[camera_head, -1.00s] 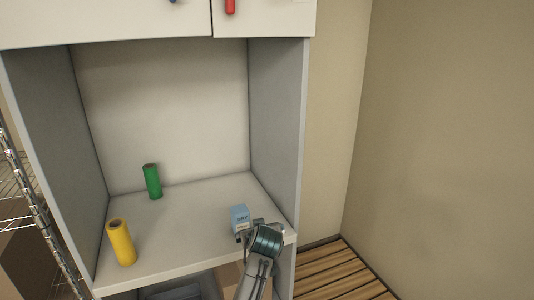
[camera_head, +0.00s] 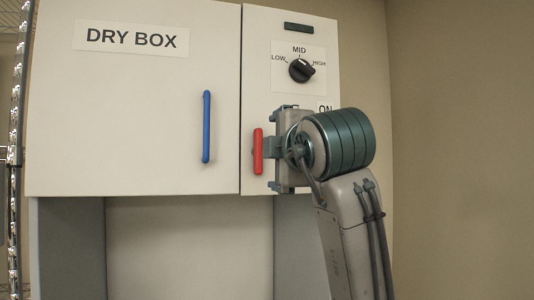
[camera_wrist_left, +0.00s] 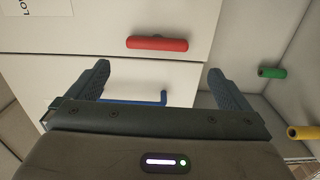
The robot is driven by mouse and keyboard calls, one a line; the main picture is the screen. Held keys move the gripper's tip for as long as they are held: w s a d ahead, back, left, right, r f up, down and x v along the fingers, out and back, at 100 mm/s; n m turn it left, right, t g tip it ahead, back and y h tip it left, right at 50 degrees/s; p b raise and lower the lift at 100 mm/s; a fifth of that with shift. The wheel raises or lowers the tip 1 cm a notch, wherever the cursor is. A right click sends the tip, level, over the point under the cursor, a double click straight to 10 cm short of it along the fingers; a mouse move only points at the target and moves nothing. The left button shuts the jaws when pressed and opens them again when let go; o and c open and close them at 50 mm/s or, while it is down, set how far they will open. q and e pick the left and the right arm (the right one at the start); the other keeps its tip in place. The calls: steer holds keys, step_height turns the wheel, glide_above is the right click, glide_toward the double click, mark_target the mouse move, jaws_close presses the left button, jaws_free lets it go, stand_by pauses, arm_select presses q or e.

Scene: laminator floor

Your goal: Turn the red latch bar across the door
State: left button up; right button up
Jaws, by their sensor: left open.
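The red latch bar (camera_head: 258,151) stands upright at the left edge of the narrow right-hand panel, beside the seam with the DRY BOX door (camera_head: 140,130). In the left wrist view the red bar (camera_wrist_left: 157,43) lies sideways ahead of the jaws, within their spread. My left gripper (camera_head: 272,149) is open and just right of the bar, one finger above and one below its height. Its two fingers show apart and empty in the left wrist view (camera_wrist_left: 157,72). I cannot tell whether it touches the bar. My right gripper is out of view.
A blue handle (camera_head: 206,127) stands upright on the door, left of the latch. A black dial (camera_head: 301,70) sits above my gripper on the panel. In the left wrist view a green cylinder (camera_wrist_left: 272,72) and a yellow cylinder (camera_wrist_left: 304,132) show at the right.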

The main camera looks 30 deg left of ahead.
mark_target(260, 152)
arm_select(q)
steer(key=p+x, duration=0.1)
steer(key=x, duration=0.2)
steer(key=p+x, duration=0.2)
steer(key=x, duration=0.1)
steer(key=p+x, duration=0.1)
steer(key=x, duration=0.2)
steer(key=shift+w+a+r+p, duration=0.1)
steer(key=shift+a+r+p, duration=0.2)
steer(key=shift+a, duration=0.15)
steer(key=shift+w+a+f, duration=0.1)
steer(key=shift+w+a, duration=0.25)
steer(key=c, duration=0.6)
